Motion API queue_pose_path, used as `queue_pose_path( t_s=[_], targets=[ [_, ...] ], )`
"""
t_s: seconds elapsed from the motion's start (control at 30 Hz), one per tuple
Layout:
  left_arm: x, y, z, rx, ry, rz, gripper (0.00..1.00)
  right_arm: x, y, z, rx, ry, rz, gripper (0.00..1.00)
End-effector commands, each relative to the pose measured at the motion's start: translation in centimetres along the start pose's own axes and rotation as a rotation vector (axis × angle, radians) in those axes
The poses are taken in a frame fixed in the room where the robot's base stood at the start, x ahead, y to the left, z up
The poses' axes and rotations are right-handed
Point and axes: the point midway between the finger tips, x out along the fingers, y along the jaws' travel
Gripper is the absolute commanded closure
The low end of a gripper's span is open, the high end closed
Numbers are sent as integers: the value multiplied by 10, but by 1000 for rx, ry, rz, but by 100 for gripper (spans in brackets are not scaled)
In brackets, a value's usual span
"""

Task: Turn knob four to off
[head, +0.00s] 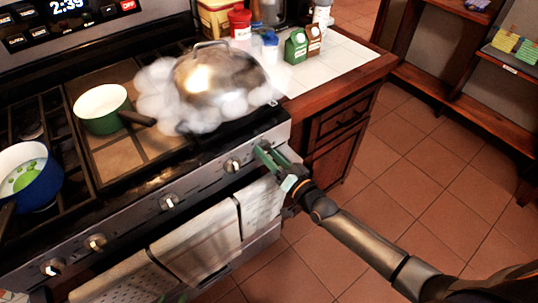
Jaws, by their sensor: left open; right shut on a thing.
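The stove's front panel carries a row of round metal knobs, among them one at the left end (52,267), one left of the middle (96,242), one in the middle (168,201) and one nearer the right (232,165). My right gripper (264,153) is at the right end of the panel, its green fingers shut on the rightmost knob, which they mostly hide. No numbers show, so which knob is four cannot be read. Only a bit of green from my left gripper (172,298) shows at the bottom edge, below the towels and away from the knobs.
A green pan (101,108) and blue pot (27,176) are on the stove. Towels (195,246) hang below the panel. Bottles and cartons stand on the counter (345,62). Floor at right is clear.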

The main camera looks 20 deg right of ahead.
Motion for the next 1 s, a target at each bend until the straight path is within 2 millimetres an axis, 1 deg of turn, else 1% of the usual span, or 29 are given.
queue_pose_path(
  t_s=[0.6,0.77,1.0],
  targets=[
    [12,0,14,0,-3,1,50,0,0,2,576,-2,1,97],
    [15,2,17,0,-12,6,50,0,-1,1,700,-2,0,97],
    [18,5,14,1,-4,15,50,0,-1,1,830,-2,1,97]
  ],
)
